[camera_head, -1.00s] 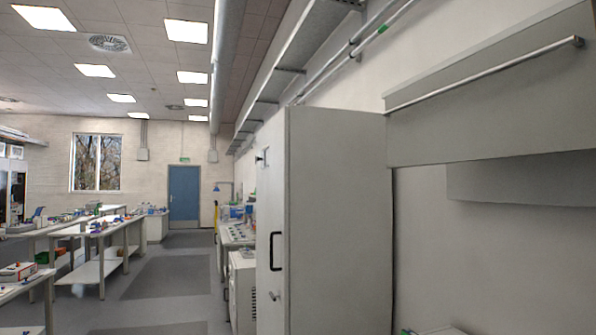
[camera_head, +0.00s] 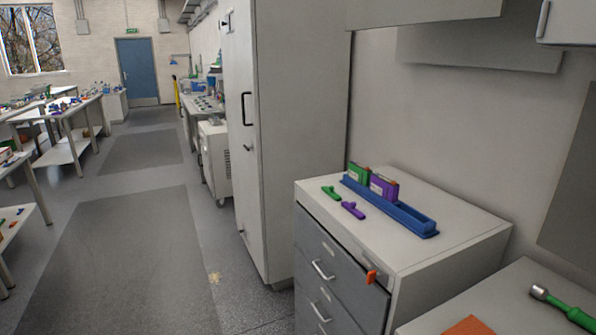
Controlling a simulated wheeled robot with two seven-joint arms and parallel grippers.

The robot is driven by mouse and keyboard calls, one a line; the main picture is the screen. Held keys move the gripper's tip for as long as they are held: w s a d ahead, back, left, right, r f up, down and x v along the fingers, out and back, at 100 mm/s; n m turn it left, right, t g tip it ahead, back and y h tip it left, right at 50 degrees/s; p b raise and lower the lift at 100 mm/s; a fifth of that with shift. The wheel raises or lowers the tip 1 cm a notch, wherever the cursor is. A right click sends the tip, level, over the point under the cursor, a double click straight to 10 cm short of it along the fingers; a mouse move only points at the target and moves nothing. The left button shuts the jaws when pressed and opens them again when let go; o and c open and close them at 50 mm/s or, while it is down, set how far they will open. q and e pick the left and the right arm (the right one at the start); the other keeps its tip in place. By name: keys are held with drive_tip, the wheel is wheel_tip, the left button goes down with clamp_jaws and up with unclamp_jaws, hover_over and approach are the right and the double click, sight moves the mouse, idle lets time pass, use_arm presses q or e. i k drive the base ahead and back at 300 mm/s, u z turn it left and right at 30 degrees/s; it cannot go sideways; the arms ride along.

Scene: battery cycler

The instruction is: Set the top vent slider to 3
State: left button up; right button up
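A tall grey cabinet (camera_head: 300,130) stands in the middle of the view, with its narrow door side facing left. The door has a dark handle (camera_head: 246,108) and a small dark fitting (camera_head: 228,22) near the top of the frame. I cannot tell whether this fitting is a vent slider, and no numbered scale can be read. A low white unit (camera_head: 216,160) with dark slots stands beyond the cabinet. Neither of my grippers is in view.
A grey drawer cabinet (camera_head: 440,256) holds a blue rack (camera_head: 408,218), a green piece (camera_head: 330,193) and a purple piece (camera_head: 352,210). An orange tab (camera_head: 371,277) sits at its front edge. Tables line the left. The aisle floor (camera_head: 130,260) is clear.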

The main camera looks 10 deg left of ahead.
sight(226, 24)
drive_tip(key=u, duration=1.05)
drive_tip(key=i, duration=1.65)
drive_tip(key=u, duration=0.5)
drive_tip(key=i, duration=1.95)
drive_tip(key=z, duration=1.7)
drive_tip(key=i, duration=0.85)
drive_tip(key=z, duration=0.8)
